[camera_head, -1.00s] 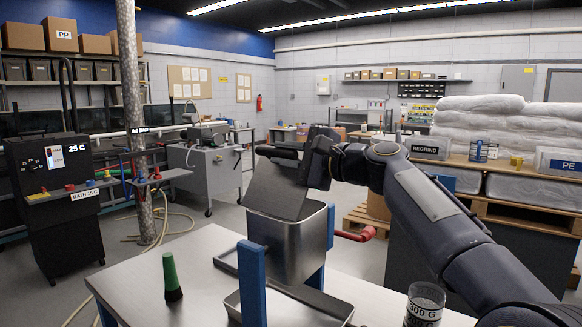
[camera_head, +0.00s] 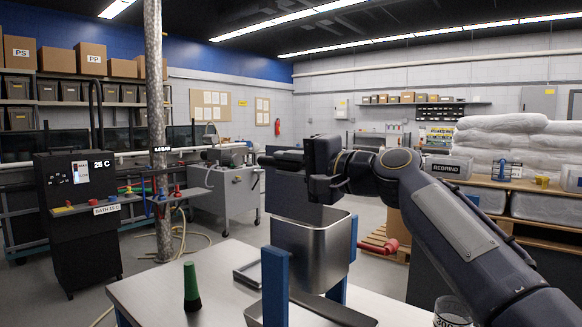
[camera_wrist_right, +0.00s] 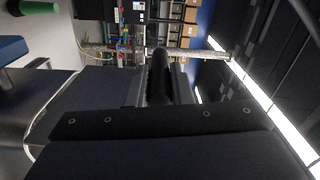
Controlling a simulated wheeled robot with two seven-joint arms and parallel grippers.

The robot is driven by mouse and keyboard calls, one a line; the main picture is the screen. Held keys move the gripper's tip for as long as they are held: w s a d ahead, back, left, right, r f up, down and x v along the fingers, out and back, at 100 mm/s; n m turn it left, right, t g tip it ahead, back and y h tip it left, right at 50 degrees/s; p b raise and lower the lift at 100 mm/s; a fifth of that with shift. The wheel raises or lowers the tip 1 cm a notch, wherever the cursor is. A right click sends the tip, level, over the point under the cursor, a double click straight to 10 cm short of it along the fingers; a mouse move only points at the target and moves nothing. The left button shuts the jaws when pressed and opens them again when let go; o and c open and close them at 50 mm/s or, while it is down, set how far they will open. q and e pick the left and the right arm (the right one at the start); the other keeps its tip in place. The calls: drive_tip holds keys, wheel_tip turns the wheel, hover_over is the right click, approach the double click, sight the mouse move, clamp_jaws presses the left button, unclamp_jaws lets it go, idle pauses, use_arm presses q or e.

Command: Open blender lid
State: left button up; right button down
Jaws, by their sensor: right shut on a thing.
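The blender is a square steel bin (camera_head: 312,250) standing between blue posts (camera_head: 275,285) on the bench. Its dark grey lid (camera_head: 287,198) is raised and stands steeply above the open top of the bin. My right gripper (camera_head: 300,160) reaches in from the right and is shut on the black lid handle at the lid's upper edge. In the right wrist view the black handle (camera_wrist_right: 160,75) lies between the two fingers. The gripper hides part of the lid in the head view. My left gripper is not in view.
A green-handled tool (camera_head: 191,290) stands on the steel bench top (camera_head: 150,290) at the left. A red crank handle (camera_head: 390,246) sticks out right of the bin. A metal pole (camera_head: 157,120) rises behind the bench.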

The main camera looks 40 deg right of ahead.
idle(0.3)
drive_tip(key=c, duration=1.3)
unclamp_jaws()
drive_tip(key=b+v, duration=0.1)
drive_tip(key=v, duration=0.6)
drive_tip(key=shift+s+d, duration=0.1)
drive_tip(key=shift+s, duration=0.3)
drive_tip(key=shift+a+f, duration=0.2)
drive_tip(key=s+a+f+n+g+p, duration=0.3)
drive_tip(key=s+a+f+g, duration=0.1)
drive_tip(key=f, duration=0.7)
drive_tip(key=s+a+f+n+g+p, duration=0.2)
drive_tip(key=s+a+f+n+g, duration=0.2)
drive_tip(key=f, duration=0.8)
drive_tip(key=s+a+f+n+g+h+p, duration=0.1)
drive_tip(key=s+a+f+n+g+p, duration=0.2)
drive_tip(key=s+a+f, duration=0.4)
wheel_tip(320, 180, down, 5)
drive_tip(key=shift+s+a+f+n+g+p, duration=0.15)
drive_tip(key=shift+s+a+n+g+p, duration=0.2)
drive_tip(key=shift+s+n, duration=0.5)
